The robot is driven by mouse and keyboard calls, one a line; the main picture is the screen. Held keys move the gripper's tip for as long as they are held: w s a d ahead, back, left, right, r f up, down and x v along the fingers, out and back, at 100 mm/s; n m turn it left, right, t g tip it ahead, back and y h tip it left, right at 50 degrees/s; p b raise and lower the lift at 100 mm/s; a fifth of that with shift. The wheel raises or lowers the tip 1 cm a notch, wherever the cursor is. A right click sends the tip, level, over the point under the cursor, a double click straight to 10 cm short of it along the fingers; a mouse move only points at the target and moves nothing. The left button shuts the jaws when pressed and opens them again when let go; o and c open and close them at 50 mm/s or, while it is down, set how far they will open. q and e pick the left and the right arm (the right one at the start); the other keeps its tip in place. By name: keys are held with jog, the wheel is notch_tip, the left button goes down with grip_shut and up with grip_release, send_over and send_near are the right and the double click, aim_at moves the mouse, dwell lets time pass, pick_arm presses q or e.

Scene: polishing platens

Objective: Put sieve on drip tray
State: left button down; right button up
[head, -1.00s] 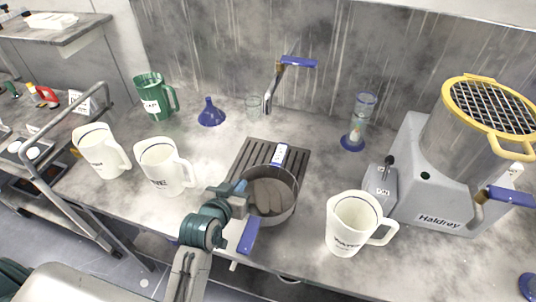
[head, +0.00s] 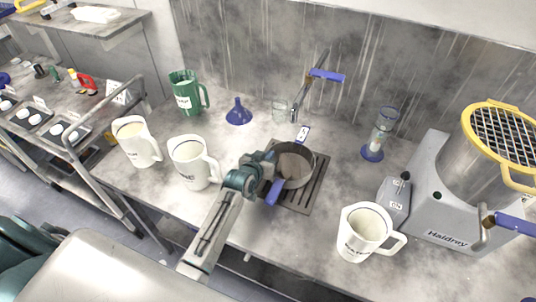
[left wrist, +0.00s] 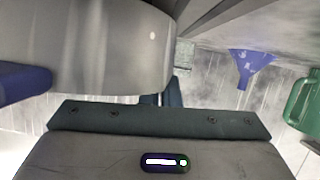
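The sieve (head: 298,164) looks like a round grey metal pan with a blue handle (head: 274,192) pointing to the front left. It is over the dark slatted drip tray (head: 305,198), covering its middle and left part. I cannot tell whether it touches the slats. My left gripper (head: 266,160) is at the sieve's left rim and appears shut on it. In the left wrist view the sieve's grey wall (left wrist: 95,45) fills the upper left, with the blue handle at the far left, and hides most of the fingers (left wrist: 165,92). My right gripper is not in view.
White jugs (head: 194,163) stand left of my left arm, with a green jug (head: 186,92) behind. A blue funnel (head: 238,113) and a small glass (head: 280,111) stand at the back. A white jug (head: 362,232) and a grey machine (head: 440,200) are at the right.

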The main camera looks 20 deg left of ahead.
pick_arm(q)
jog(key=shift+f, duration=0.3)
jog(key=shift+f, duration=0.1)
jog(key=c, duration=1.7)
grip_release()
